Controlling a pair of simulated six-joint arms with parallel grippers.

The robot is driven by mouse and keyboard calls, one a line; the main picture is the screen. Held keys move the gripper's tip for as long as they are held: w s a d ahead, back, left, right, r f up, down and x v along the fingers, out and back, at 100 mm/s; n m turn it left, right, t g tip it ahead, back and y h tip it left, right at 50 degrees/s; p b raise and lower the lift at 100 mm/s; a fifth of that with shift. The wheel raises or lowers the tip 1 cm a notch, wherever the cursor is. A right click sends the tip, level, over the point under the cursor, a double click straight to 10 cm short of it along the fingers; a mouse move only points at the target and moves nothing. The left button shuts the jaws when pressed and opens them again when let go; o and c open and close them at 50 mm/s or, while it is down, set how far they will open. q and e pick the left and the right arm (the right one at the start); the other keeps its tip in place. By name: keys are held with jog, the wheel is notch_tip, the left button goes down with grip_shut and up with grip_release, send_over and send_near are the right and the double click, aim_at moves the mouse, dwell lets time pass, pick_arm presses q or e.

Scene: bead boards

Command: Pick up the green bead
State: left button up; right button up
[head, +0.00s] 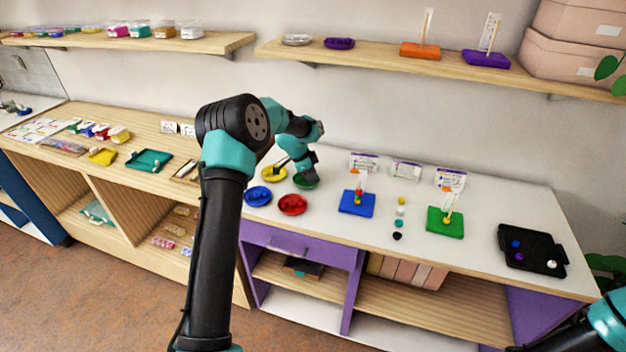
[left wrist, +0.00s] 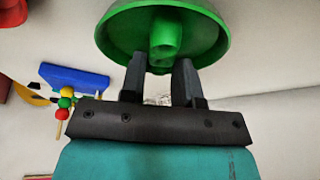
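The green bead (left wrist: 164,38) shows in the left wrist view as a rounded green piece inside a round green dish (left wrist: 118,27). In the head view, the green dish (head: 306,183) stands on the white table, partly covered by my left arm's end. My left gripper (left wrist: 160,62) is at the dish, with its two dark fingers apart and reaching over the rim toward the bead. I see a gap between the fingers, and whether they touch the bead cannot be told. My right gripper is not in view; only part of that arm shows at the lower right.
Yellow (head: 268,175), blue (head: 258,196) and red (head: 293,205) dishes stand close around the green one. A blue board (head: 346,208) and a green board (head: 435,228) hold upright stacks. A black tray (head: 515,236) lies at the right. Loose beads stand between the boards.

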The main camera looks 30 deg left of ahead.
pick_arm(q)
jog(key=shift+s+d+f, duration=0.1)
jog(key=shift+f, duration=0.15)
jog(key=shift+c, duration=0.4)
jog(key=shift+f, duration=0.1)
jog(key=c, duration=0.5)
jog(key=shift+o, duration=0.2)
notch_tip(320, 180, up, 4)
jog(key=shift+f, duration=0.25)
jog(key=shift+s+d+r, duration=0.15)
jog(key=shift+r, duration=0.1)
jog(key=s+d, duration=0.2)
jog(key=s, duration=0.2)
jog(key=s+d+r, duration=0.1)
jog(key=s+d, duration=0.2)
jog(key=s, duration=0.1)
jog(key=s+d, duration=0.3)
jog(key=s, duration=0.2)
jog(key=shift+s+r, duration=0.1)
jog(key=shift+r, duration=0.15)
